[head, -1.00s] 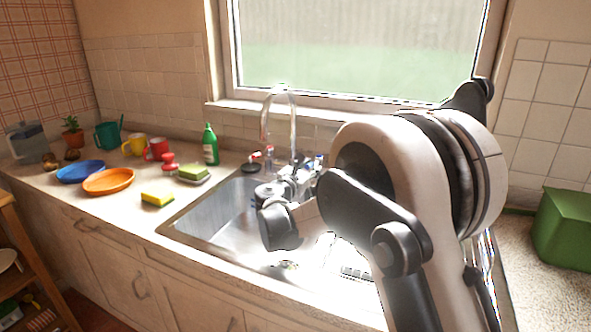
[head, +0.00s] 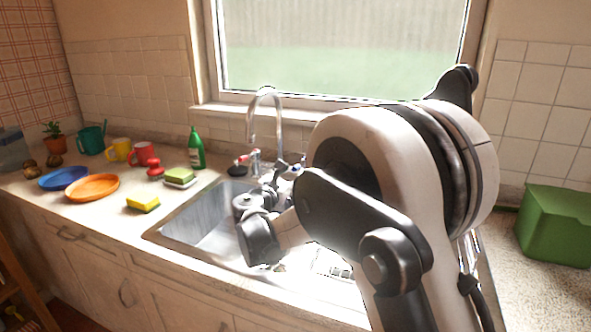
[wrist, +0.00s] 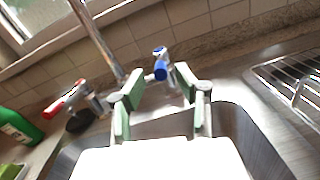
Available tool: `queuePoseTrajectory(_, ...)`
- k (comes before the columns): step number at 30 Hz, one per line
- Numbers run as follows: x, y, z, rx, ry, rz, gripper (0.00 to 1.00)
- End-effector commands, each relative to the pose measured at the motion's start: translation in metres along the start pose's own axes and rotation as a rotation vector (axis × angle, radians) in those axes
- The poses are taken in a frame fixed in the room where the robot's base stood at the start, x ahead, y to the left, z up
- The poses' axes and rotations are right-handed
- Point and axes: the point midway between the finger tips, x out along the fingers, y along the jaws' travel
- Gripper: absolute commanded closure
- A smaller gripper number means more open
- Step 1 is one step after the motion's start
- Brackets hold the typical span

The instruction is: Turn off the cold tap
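The cold tap has a blue handle (wrist: 161,68) and stands behind the sink, right of the spout. In the wrist view it shows straight ahead, between and just beyond my fingertips. My gripper (wrist: 157,82) is open and empty, with green-padded fingers spread apart. I cannot tell whether a finger touches the handle. The hot tap's red handle (wrist: 65,98) is to the left, also seen in the head view (head: 244,158). The curved metal spout (head: 254,115) rises between the taps. In the head view my arm mostly hides my fingers and the blue handle.
The sink basin (head: 195,221) lies below my wrist. A green bottle (head: 196,150), a yellow sponge (head: 143,203), mugs and plates stand on the left counter. A wire rack (wrist: 300,85) is to the right. A green box (head: 555,226) sits on the right counter.

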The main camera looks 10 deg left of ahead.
Motion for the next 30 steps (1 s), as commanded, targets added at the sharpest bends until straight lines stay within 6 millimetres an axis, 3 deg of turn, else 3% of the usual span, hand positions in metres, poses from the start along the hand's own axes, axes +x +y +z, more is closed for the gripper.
queuePoseTrajectory(6,-0.045,0.001,0.0,0.0,0.001,0.003,0.68)
queuePoseTrajectory(12,-0.073,0.001,0.0,0.0,0.0,0.002,0.68)
queuePoseTrajectory(18,-0.083,0.0,0.0,0.0,0.0,0.001,0.68)
queuePoseTrajectory(30,-0.084,0.001,0.0,0.0,0.0,0.001,0.68)
